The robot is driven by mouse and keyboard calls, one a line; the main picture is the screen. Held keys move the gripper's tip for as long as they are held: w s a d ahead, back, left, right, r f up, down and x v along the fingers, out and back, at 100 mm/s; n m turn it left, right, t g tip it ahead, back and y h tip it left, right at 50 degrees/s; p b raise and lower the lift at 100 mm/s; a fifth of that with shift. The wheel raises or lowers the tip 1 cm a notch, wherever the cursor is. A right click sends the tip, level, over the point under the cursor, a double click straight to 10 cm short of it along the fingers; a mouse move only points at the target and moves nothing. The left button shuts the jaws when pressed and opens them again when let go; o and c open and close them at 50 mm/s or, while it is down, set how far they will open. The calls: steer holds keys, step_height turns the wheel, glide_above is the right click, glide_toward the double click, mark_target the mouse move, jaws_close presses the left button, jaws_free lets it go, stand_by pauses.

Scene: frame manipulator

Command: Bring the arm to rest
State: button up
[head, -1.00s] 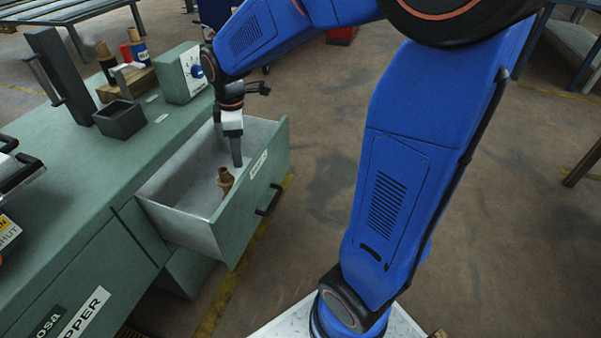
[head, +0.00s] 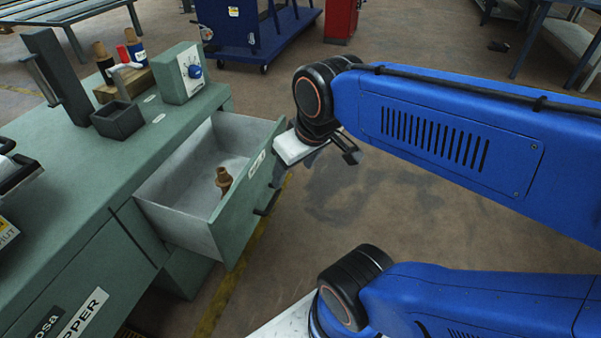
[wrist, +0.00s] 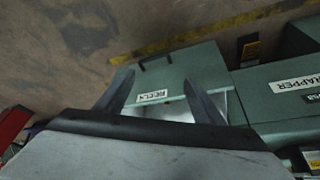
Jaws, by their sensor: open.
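My gripper (wrist: 158,82) shows in the wrist view with its two fingers spread apart and nothing between them. In the head view it hangs from my blue arm just right of the open drawer (head: 245,205), outside the drawer's front. The drawer is pulled out of a green bench, and a brown spool-like piece (head: 224,181) stands inside it. In the wrist view the drawer front (wrist: 190,75) with its REELS label lies beyond the fingers. The spool is not visible in the wrist view.
A blue cart (head: 255,35) and a red cabinet (head: 341,18) stand behind. Floor right of the drawer is open.

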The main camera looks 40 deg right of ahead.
steer(key=shift+s+d+f+m, duration=0.15)
steer(key=shift+s+m, duration=0.45)
steer(key=shift+s, duration=0.3)
steer(key=shift+c, duration=0.7)
